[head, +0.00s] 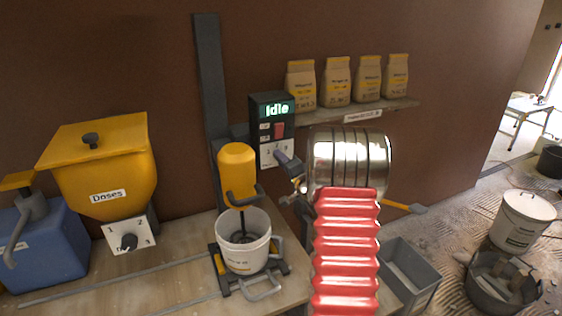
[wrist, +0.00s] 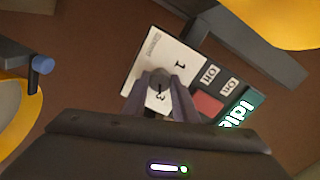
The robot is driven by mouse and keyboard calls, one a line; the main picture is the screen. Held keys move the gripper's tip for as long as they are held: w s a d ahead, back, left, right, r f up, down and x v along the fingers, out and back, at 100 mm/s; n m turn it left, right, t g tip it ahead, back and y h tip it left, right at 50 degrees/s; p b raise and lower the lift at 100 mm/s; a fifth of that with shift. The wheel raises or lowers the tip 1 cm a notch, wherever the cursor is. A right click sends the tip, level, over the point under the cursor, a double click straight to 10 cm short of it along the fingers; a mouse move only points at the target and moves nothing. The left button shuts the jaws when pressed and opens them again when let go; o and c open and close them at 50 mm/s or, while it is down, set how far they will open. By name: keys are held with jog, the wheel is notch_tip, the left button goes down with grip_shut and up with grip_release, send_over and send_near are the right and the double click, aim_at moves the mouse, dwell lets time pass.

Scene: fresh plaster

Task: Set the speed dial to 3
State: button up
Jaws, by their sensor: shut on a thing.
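The control box (head: 270,115) stands behind the yellow mixer, with a lit green display reading "Idle". Its white dial plate (head: 266,153) also shows in the wrist view (wrist: 154,53), with a 1 and a 3 readable. The round grey speed dial (wrist: 158,84) sits on that plate. My gripper (wrist: 159,97) is shut on the dial, one finger on each side. In the head view my gripper (head: 281,157) reaches the plate from the right and covers the dial. I cannot tell which number the dial points to.
A red switch (head: 279,131) with On and Off labels sits above the plate. The yellow mixer (head: 238,165) with a white bucket (head: 243,245) stands close on the left. A yellow "Doses" hopper (head: 105,165) has its own dial (head: 129,242). Paper bags (head: 337,82) line the shelf above.

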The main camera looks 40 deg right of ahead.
jog(key=shift+f, duration=0.25)
jog(key=o, duration=1.1)
jog(key=shift+r, duration=0.15)
jog(key=v, duration=1.3)
jog(key=shift+s+a, duration=0.15)
jog(key=shift+s, duration=0.25)
